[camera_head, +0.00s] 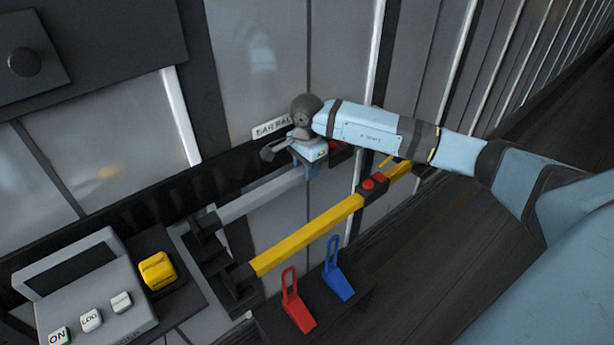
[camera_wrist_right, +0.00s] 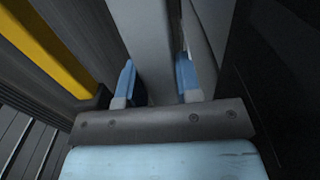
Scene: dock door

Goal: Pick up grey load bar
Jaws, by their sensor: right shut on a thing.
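The grey load bar (camera_head: 262,196) lies in the rack along the wall, behind the yellow bar, with its left end at a dark bracket (camera_head: 207,228). My right gripper (camera_head: 312,172) reaches in from the right and is shut on the grey bar near its right end. In the right wrist view the grey bar (camera_wrist_right: 155,50) runs between the two blue fingers (camera_wrist_right: 158,85). The bar's right end is partly hidden by my gripper and wrist. My left gripper is not in view.
A yellow bar (camera_head: 308,234) with a red-buttoned end lies parallel in front. A control box (camera_head: 85,295) and a yellow block (camera_head: 157,270) are at the lower left. A label plate (camera_head: 271,127) is on the wall.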

